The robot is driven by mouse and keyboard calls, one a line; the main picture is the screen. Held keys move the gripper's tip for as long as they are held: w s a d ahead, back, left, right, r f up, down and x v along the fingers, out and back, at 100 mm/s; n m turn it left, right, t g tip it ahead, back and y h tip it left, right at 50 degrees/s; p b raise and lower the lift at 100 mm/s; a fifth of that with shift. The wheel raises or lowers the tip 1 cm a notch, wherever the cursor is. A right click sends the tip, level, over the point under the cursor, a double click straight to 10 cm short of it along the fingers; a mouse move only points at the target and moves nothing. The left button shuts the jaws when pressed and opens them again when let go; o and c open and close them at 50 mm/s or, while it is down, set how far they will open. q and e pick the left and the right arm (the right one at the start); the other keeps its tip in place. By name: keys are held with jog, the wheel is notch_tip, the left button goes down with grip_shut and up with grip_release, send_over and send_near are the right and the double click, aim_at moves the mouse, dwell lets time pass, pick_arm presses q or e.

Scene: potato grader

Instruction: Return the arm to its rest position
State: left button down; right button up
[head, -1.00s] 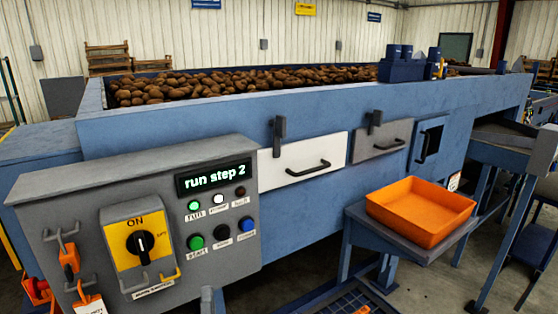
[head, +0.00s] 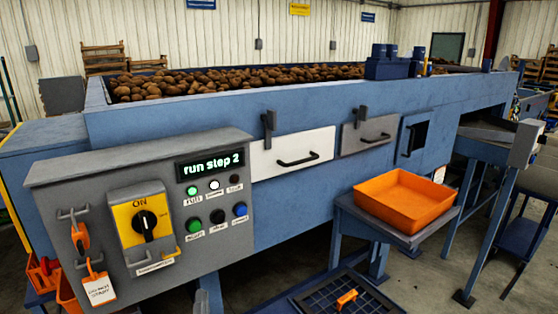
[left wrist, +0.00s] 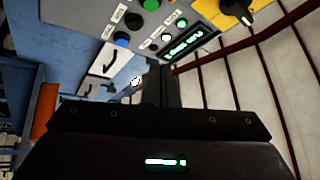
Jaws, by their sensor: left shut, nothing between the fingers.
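My left gripper (left wrist: 160,78) shows in the left wrist view with its dark fingers together and nothing between them. The grey control panel (left wrist: 205,12) fills the top of that view, upside down and beyond the fingers. In the head view a small grey piece (head: 202,302) shows at the bottom edge below the panel; I cannot tell for sure whether it is my left gripper. The panel (head: 95,190) there carries a yellow switch (head: 146,222) marked ON and a display (head: 210,164) reading "run step 2". My right gripper is not in view.
The blue grader (head: 300,205) with potatoes (head: 230,80) on top spans the view. An orange tray (head: 403,198) rests on a stand at right. A dark floor grate (head: 318,300) has an orange handle. Orange tags (head: 98,287) hang at the panel's left. Floor shows at lower right.

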pick_arm(q)
jog(key=s+f+n+g+h, duration=0.4)
jog(key=s+f+n+g, duration=0.1)
jog(key=f+g, duration=0.45)
jog(key=s+a+f+n+g, duration=0.15)
jog(key=s+g, duration=0.25)
jog(key=s, duration=0.4)
jog(key=s+a+n+g, duration=0.2)
jog(key=s+n+g, duration=0.1)
jog(key=s+g, duration=0.3)
notch_tip(320, 180, down, 30)
jog(key=s+r, duration=0.1)
jog(key=s, duration=0.2)
jog(key=s+a+f+g+b, duration=0.1)
jog(key=s+f, duration=0.9)
jog(key=s+a+f, duration=0.2)
jog(key=s+f, duration=0.8)
jog(key=f, duration=0.1)
jog(key=shift+s+a+f+m+g+y+b, duration=0.15)
jog(key=shift+a+m+g+y+b, duration=0.2)
jog(key=shift+m+y, duration=0.1)
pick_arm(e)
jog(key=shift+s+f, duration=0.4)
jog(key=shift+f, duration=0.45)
